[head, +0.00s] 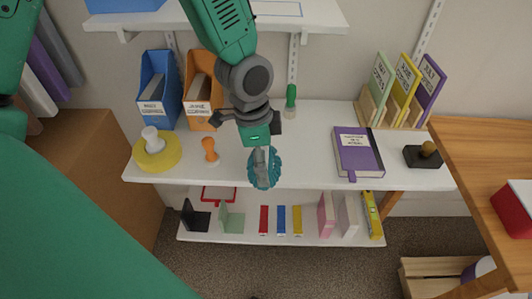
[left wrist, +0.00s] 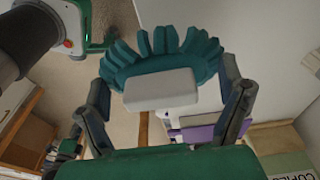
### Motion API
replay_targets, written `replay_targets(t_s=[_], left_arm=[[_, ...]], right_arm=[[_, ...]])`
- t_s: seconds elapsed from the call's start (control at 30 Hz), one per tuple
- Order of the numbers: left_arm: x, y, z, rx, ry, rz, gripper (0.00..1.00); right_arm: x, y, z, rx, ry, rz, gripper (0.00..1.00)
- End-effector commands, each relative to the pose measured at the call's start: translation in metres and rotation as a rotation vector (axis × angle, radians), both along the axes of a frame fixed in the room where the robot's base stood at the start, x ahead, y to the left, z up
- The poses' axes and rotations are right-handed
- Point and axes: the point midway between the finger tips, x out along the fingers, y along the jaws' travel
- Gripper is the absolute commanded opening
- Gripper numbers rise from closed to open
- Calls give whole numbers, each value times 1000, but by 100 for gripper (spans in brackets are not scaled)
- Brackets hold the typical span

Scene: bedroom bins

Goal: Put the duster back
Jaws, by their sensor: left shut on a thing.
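The duster (head: 275,168) has teal bristles and a light grey handle. My left gripper (head: 261,155) is shut on it and points down, near the front edge of the middle shelf (head: 310,170). In the left wrist view the grey handle of the duster (left wrist: 162,90) sits between the two fingers of my left gripper (left wrist: 165,98), with the bristles fanned out beyond it. I cannot tell whether the duster touches the shelf. My right gripper is not in view.
On the shelf stand a yellow round item (head: 157,155), an orange knobbed item (head: 210,150), blue (head: 160,88) and orange (head: 201,85) file boxes, a green-handled item (head: 291,98) and a purple book (head: 358,153). A wooden table (head: 480,160) is at right.

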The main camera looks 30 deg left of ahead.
Motion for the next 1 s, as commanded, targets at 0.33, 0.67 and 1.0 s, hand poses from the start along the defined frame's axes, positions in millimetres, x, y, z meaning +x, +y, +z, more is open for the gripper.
replay_targets(t_s=[0.33, 0.67, 1.0], left_arm=[[43, 26, -1, 1, 1, 1, 52], [42, 26, -37, 1, 2, 1, 52], [43, 26, -36, 0, 0, 1, 100]], right_arm=[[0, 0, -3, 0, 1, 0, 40], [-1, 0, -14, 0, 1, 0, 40], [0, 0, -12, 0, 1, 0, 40]])
